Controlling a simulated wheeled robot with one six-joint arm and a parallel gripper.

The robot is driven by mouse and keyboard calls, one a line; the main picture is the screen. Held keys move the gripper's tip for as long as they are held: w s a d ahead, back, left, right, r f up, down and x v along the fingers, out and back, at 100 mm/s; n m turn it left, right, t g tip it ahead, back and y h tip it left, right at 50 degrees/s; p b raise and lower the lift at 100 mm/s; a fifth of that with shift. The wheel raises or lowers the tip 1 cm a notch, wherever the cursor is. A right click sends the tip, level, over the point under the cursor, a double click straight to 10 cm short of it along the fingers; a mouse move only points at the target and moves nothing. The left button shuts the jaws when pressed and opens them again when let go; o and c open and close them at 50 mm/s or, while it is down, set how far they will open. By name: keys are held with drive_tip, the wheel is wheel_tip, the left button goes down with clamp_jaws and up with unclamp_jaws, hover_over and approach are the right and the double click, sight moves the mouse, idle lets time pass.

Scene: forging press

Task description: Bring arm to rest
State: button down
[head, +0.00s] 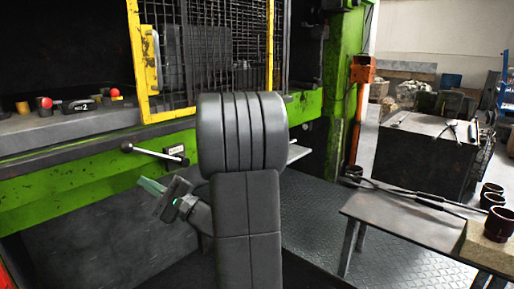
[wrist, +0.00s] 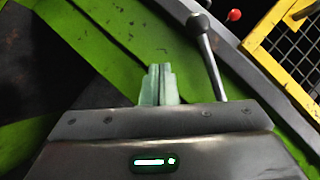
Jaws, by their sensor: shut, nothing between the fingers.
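My arm is folded up in the middle of the head view, in front of the green press (head: 90,170). My gripper (head: 148,184) sticks out to the left of the arm, its pale green fingers pointing up and left. In the wrist view my gripper (wrist: 158,72) has its two fingers together with nothing between them. Beyond them is the green and dark front of the press. A lever with a round black knob (wrist: 197,24) shows just right of the fingers; whether they touch cannot be told there. In the head view the lever (head: 150,151) lies above the gripper.
A yellow-framed mesh guard (head: 146,50) covers the press opening. A control panel with red buttons (head: 45,102) is at left. A metal table (head: 400,222) with long tongs (head: 410,195) and dark cups (head: 497,222) stands at right. Dark checkered floor (head: 310,215) lies between press and table.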

drive_tip(key=shift+w+a+r+p, duration=0.2)
drive_tip(key=shift+a+r+p, duration=0.35)
drive_tip(key=shift+r, duration=0.3)
drive_tip(key=shift+w+a+r+p, duration=0.15)
drive_tip(key=shift+a+r+p, duration=0.25)
drive_tip(key=shift+r+p, duration=0.35)
drive_tip(key=shift+w+a+r+p, duration=0.2)
drive_tip(key=shift+a+r+p, duration=0.3)
drive_tip(key=shift+r, duration=0.45)
drive_tip(key=shift+f, duration=0.1)
